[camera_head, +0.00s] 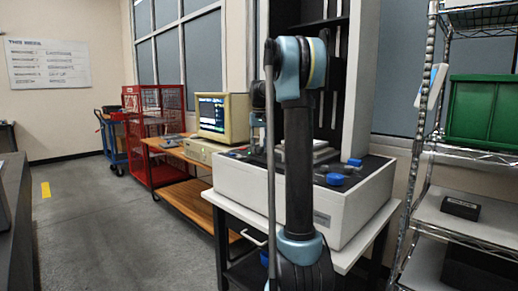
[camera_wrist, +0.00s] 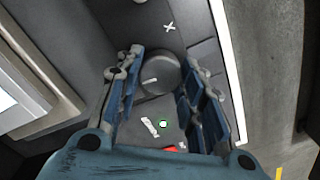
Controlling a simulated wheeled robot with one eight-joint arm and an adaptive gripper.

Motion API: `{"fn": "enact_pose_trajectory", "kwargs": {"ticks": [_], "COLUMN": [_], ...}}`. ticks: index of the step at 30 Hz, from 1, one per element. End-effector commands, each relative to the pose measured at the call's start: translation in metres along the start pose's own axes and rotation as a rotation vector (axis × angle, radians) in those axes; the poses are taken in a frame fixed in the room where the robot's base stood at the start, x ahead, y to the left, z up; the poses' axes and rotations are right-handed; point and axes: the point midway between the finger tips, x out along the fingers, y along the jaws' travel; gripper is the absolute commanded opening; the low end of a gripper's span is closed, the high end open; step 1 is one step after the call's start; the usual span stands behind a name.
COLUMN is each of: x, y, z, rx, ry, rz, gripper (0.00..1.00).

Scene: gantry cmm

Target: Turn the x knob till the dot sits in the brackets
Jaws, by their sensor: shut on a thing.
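In the wrist view a round dark grey knob (camera_wrist: 158,78) with a short white pointer line sits on the dark panel, near a white X mark (camera_wrist: 168,27). My gripper (camera_wrist: 159,67) has its two blue-padded fingers on either side of this knob and is shut on it. In the head view my arm hides the gripper and the knob. A monitor (camera_head: 222,117) with a lit blue screen stands left of the machine (camera_head: 285,197). Any dot or brackets on its screen are too small to make out.
The panel has a small green-ringed button (camera_wrist: 163,124) and a red part (camera_wrist: 172,149) near the fingers. Blue parts (camera_head: 335,180) lie on the machine's top at right. A wire shelf (camera_head: 470,215) stands further right.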

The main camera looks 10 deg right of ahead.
Motion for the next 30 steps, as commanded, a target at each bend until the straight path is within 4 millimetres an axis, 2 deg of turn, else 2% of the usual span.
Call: {"fn": "enact_pose_trajectory", "kwargs": {"ticks": [6, 7, 9, 10, 22, 26, 30], "x": [-0.001, -0.001, -0.001, -0.001, -0.004, -0.017, -0.041], "y": [-0.001, -0.001, 0.0, 0.0, 0.0, 0.0, 0.0], "z": [-0.002, -0.002, -0.001, -0.001, -0.001, -0.001, -0.001], "rx": [0.0, 0.0, 0.0, 0.0, 0.001, 0.001, 0.001], "ry": [0.004, 0.004, 0.003, 0.003, 0.001, 0.001, 0.001], "rz": [-0.001, -0.001, -0.001, -0.001, 0.0, 0.0, 0.0], "gripper": [0.12, 0.38, 0.54, 0.56, 0.56, 0.56, 0.56]}}
